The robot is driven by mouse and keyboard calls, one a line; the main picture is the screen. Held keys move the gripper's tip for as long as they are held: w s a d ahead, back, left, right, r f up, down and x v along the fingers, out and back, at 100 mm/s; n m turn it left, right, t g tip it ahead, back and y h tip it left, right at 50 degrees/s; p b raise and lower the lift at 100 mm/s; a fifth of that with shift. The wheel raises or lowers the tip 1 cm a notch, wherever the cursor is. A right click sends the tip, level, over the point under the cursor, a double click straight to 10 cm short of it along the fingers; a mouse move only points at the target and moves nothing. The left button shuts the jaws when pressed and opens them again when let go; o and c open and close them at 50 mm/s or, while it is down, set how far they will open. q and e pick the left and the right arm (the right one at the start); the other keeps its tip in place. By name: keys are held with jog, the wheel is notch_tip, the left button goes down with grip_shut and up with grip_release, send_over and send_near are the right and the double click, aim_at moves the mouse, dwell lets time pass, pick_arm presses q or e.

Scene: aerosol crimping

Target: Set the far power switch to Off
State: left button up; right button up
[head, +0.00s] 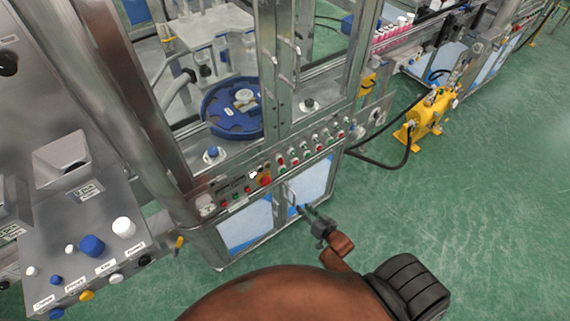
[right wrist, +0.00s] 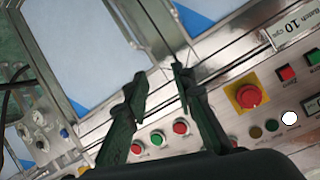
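A steel control panel (head: 285,163) with rows of red and green buttons runs along the front of the glazed machine in the head view. I cannot tell which control is the far power switch, or its setting. A grey box with a round dial or knob (head: 377,117) sits at the panel's far right end. My right gripper (head: 303,211) is in front of the machine's lower blue-and-white doors, below the panel. In the right wrist view its two dark fingers (right wrist: 158,84) are apart with nothing between them. My left gripper is not in view.
A red emergency button on a yellow base (right wrist: 248,97) is right of the fingers in the right wrist view. A yellow pump (head: 428,115) with a black hose stands on the green floor (head: 480,200), which is otherwise clear at right. A steel console (head: 85,210) fills the left.

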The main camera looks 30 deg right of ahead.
jog(key=w+r+t, duration=0.3)
jog(key=w+r, duration=0.2)
jog(key=r, duration=0.9)
jog(key=m+t+y, duration=0.1)
jog(key=t, duration=0.1)
send_near(282, 161)
jog(key=w, duration=0.8)
jog(key=shift+w+r+b, duration=0.2)
jog(key=shift+w+b, duration=0.1)
jog(key=shift+d, duration=0.1)
jog(key=shift+c, duration=0.5)
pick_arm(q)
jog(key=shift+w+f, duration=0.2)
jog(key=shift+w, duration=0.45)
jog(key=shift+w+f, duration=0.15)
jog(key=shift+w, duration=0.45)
pick_arm(e)
grip_shut()
